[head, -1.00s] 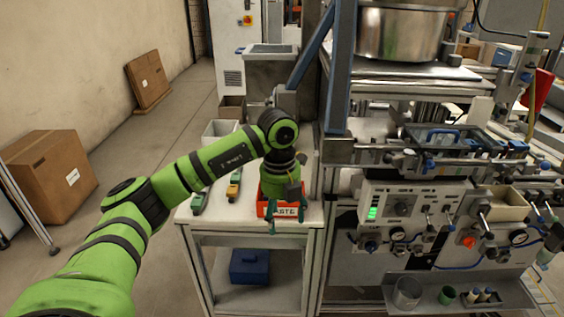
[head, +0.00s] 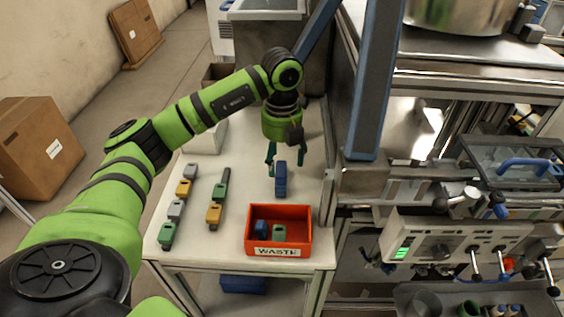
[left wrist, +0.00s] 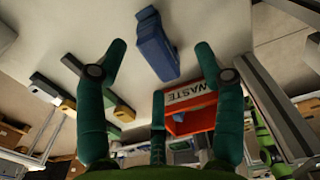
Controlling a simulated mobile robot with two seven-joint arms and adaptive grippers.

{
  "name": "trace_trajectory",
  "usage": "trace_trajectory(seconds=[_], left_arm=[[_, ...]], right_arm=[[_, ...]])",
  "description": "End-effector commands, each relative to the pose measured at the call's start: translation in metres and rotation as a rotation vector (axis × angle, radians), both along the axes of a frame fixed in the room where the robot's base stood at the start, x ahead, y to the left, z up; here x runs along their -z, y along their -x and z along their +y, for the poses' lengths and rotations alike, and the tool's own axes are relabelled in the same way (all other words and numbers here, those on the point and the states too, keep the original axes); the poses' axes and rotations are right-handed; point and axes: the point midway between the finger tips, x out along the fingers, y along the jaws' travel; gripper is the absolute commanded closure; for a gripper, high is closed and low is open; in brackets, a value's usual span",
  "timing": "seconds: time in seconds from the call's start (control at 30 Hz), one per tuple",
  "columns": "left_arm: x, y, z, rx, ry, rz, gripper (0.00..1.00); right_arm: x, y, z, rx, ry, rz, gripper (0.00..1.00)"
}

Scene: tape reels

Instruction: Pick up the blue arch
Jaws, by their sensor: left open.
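The blue arch (head: 281,180) is on the white table behind the red waste bin. My left gripper (head: 287,156) is open just above and behind it, pointing down. In the left wrist view the blue arch (left wrist: 156,48) shows beyond the spread green fingers (left wrist: 160,58), roughly midway between the two upper ones and apart from them. Nothing is held. My right gripper is not in view.
The red waste bin (head: 306,241) holds a blue piece (head: 261,227) and a green piece (head: 280,233). Grey, orange and green pieces (head: 185,188) stand in rows at the left. A grey-blue frame post (head: 374,90) rises at the right.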

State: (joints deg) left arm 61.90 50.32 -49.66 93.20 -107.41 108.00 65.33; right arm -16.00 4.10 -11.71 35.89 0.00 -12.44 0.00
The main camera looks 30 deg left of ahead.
Motion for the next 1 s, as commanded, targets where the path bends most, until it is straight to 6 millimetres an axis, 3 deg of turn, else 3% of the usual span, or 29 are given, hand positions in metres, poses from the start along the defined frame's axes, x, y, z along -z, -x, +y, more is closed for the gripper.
trace_trajectory(seconds=[0.27, 0.5, 0.77, 0.8, 0.93, 0.97, 1.0], left_arm=[[0.029, 0.004, 0.005, -0.001, -0.002, 0.008, 0.31], [0.062, 0.006, 0.007, 0.000, -0.001, 0.006, 0.31], [0.068, 0.005, 0.007, 0.000, -0.001, 0.002, 0.31], [0.068, 0.005, 0.007, 0.000, -0.001, 0.002, 0.35], [0.068, 0.005, 0.007, 0.000, -0.001, 0.002, 0.87], [0.068, 0.005, 0.007, 0.000, -0.001, 0.002, 0.95], [0.068, 0.005, 0.007, 0.000, -0.001, 0.002, 0.95]], right_arm=[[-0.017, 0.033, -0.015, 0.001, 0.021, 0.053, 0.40], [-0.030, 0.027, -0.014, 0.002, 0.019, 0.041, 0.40], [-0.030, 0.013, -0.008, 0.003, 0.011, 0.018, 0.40], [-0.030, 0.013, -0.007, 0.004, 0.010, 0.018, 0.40], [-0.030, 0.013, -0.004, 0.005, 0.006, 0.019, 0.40], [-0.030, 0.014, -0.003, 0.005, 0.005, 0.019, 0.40], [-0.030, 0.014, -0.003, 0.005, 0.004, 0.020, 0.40]])
